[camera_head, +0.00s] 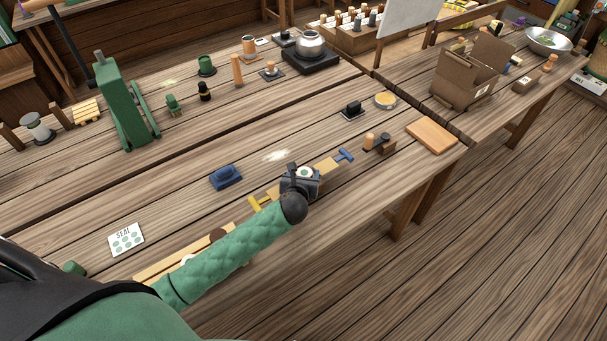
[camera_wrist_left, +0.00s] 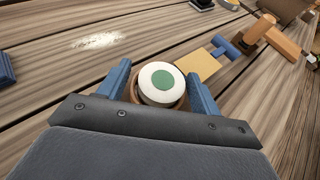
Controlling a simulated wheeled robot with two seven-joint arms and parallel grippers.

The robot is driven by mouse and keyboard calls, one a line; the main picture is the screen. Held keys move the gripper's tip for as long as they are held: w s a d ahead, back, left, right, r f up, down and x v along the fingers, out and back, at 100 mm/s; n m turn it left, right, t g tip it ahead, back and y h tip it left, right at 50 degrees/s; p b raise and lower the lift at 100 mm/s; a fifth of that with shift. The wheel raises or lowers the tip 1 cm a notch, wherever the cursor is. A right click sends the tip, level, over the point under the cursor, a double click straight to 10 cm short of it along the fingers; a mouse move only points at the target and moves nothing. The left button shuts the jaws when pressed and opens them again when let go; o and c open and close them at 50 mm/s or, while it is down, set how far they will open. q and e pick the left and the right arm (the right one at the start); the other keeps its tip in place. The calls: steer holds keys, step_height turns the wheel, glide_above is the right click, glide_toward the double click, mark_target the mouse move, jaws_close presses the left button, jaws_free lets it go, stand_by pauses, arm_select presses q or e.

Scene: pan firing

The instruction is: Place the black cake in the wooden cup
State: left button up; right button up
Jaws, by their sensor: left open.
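My left gripper (camera_head: 303,175) is over the front of the table. Its two blue fingers, clear in the left wrist view (camera_wrist_left: 160,82), stand apart on either side of a white round piece with a green centre (camera_wrist_left: 161,78). A brown round rim (camera_wrist_left: 184,100) shows around and under that piece; it may be the wooden cup, but most of it is hidden. A dark round disc (camera_head: 217,235) lies on a wooden board at lower left, partly behind my arm. I cannot tell whether it is the black cake. My right gripper is not in view.
A wooden strip with a blue T-shaped handle (camera_head: 345,156) and a yellow handle (camera_head: 255,203) lies by the gripper. The middle table is fairly clear.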

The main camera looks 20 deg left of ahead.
mark_target(302, 175)
arm_select(q)
steer(key=shift+r, duration=0.35)
steer(key=shift+s+r+p, duration=0.35)
steer(key=shift+r+p, duration=0.05)
steer(key=shift+r, duration=0.25)
steer(key=shift+p+v, duration=0.65)
steer(key=shift+v, duration=0.3)
steer(key=p+v, duration=0.3)
steer(key=v, duration=0.6)
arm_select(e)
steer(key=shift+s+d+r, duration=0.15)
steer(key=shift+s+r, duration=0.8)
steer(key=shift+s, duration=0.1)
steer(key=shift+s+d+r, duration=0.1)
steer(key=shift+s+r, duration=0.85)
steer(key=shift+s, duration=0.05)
arm_select(q)
steer(key=shift+s+d+f, duration=0.1)
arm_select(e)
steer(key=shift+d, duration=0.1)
